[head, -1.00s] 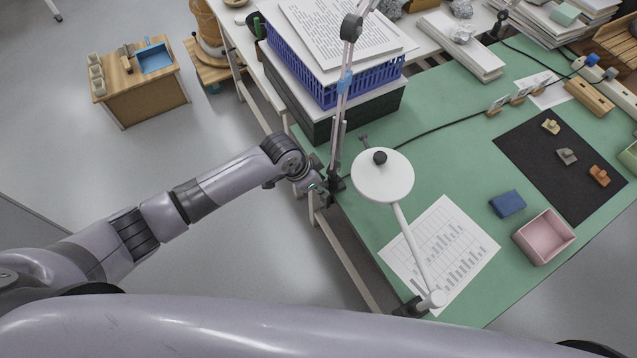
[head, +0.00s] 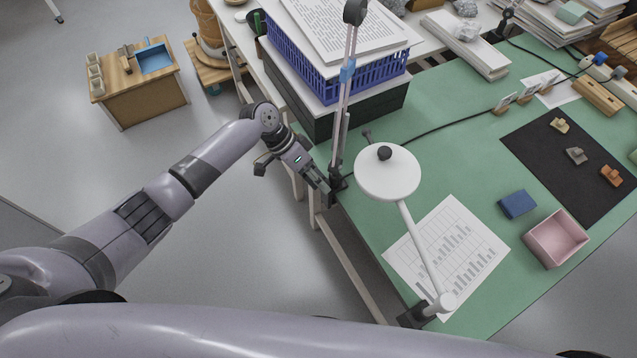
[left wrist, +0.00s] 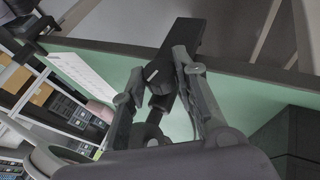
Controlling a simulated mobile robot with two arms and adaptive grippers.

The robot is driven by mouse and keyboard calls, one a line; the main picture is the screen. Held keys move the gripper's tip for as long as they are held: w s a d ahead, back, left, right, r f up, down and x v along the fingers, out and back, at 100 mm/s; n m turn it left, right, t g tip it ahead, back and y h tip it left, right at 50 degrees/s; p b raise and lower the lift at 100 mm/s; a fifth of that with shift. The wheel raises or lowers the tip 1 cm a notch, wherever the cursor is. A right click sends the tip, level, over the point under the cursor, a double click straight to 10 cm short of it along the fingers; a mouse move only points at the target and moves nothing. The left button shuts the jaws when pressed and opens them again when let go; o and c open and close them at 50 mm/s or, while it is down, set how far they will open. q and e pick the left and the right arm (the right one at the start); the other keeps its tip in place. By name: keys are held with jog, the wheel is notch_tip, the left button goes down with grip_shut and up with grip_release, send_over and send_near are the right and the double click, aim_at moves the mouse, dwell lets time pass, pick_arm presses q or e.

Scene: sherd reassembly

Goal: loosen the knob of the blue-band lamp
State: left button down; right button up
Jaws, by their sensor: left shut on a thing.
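The blue-band lamp (head: 343,115) stands at the table's left edge, with a blue band (head: 347,72) on its upright arm. Its dark clamp (head: 337,184) grips the table edge. My left gripper (head: 325,188) is at this clamp, reaching in from the upper left. In the left wrist view, the fingers are closed around a dark knob (left wrist: 155,76) with a pale mark, just below the clamp's black bar (left wrist: 187,36). The knob is too small to make out in the head view. My right gripper is not in view.
A second lamp with a round white head (head: 388,175) stands close to the right, over a printed sheet (head: 470,235). A blue basket (head: 375,72) on a dark box (head: 380,108) stands behind the blue-band lamp. Open floor lies left of the green table (head: 440,150).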

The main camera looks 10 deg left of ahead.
pick_arm(q)
jog(key=c, duration=1.3)
grip_release()
jog(key=v, duration=1.2)
